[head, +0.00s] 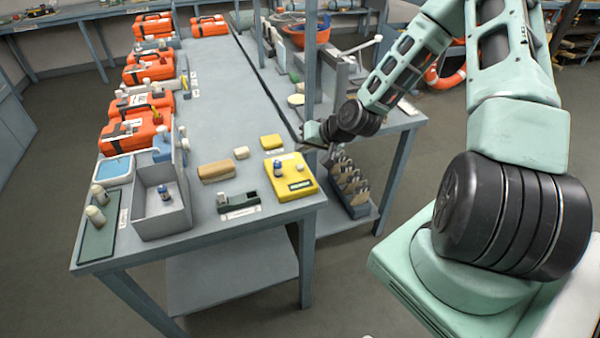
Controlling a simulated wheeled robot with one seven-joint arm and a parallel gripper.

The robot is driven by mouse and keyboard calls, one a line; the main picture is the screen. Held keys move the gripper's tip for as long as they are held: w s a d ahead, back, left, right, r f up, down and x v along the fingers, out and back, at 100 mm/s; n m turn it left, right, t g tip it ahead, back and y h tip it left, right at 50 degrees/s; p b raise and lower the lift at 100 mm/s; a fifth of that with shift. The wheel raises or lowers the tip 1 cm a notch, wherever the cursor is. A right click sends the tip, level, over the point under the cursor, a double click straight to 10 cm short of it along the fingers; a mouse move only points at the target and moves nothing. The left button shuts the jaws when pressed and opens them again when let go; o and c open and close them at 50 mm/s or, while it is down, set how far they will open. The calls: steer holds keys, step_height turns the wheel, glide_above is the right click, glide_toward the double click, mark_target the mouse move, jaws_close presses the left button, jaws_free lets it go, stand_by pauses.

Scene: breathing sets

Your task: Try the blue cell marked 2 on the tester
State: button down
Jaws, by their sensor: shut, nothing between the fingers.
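The yellow tester (273,184) lies near the right front corner of the bench, with a dark display on its front. A small blue-and-white cell (278,167) appears to stand on the tester. Another small blue-and-white cell (165,193) stands in the open grey box (178,222) at the front left. A small pale piece (222,200) is at the left end of a dark green holder (240,200). Numbers on the cells are too small to read. My gripper (312,132) is shut and empty, above and behind the tester, by the grey post.
Two pale cylinders (96,215) stand on a dark green mat at the left edge. Orange cases (128,135) line the bench's left side. A tan block (216,171) lies left of the tester. The bench's middle (222,105) is clear. A grey post (309,60) rises near my gripper.

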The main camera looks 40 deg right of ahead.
mark_target(303, 167)
steer(key=shift+f+b, duration=0.95)
steer(key=shift+f, duration=0.9)
steer(key=shift+f, duration=0.15)
stand_by(0.4)
steer(key=shift+f, duration=0.25)
steer(key=shift+f+b, duration=0.5)
steer(key=shift+b, duration=0.1)
stand_by(0.7)
steer(key=shift+r, duration=0.15)
steer(key=shift+r+p, duration=0.8)
step_height(303, 167, up, 5)
steer(key=p, duration=0.4)
